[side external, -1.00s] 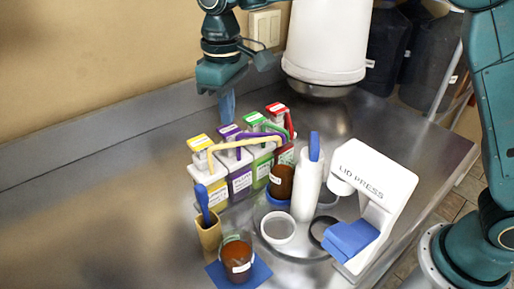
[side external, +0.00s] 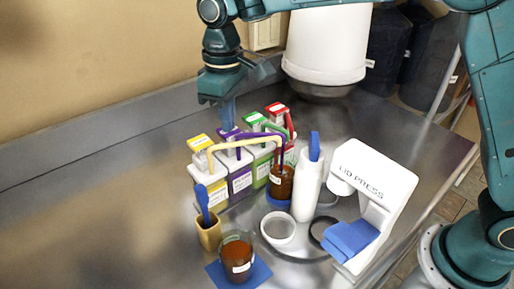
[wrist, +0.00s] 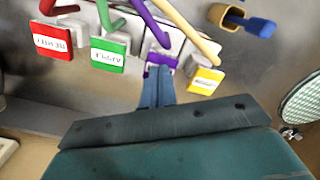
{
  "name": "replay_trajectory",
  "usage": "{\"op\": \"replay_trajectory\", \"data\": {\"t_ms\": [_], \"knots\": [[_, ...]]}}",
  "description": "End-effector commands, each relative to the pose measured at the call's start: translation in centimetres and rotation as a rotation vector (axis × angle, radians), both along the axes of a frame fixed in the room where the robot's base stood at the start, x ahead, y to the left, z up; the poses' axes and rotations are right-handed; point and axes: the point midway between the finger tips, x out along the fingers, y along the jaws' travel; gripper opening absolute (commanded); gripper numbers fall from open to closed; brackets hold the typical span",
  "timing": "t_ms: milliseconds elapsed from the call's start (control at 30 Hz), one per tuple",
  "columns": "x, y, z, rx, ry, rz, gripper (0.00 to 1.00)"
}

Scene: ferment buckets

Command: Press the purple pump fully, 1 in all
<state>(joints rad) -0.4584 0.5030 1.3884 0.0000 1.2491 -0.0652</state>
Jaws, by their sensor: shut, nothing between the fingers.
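The purple pump (side external: 231,133) tops a white bucket with a purple label (side external: 240,181), in the row of buckets. Its purple spout reaches right over a brown jar (side external: 281,182). My gripper (side external: 229,122) is shut and empty, pointing down with its fingertips at the top of the purple pump head.
Yellow (side external: 200,143), green (side external: 253,119) and red (side external: 276,108) pumps stand close beside the purple one. In front are a wooden cup with a blue tool (side external: 208,235), a brown jar on a blue mat (side external: 259,273), and a lid press (side external: 378,190).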

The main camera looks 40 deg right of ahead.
Motion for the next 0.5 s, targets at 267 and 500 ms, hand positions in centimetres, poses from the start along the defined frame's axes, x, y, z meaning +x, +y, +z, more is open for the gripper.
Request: {"op": "replay_trajectory", "data": {"t_ms": [267,500], "knots": [[-0.1,0.0,-0.8,-0.001,0.003,0.000,0.00],[0.0,0.0,-1.4,-0.001,0.003,0.000,0.00]]}}
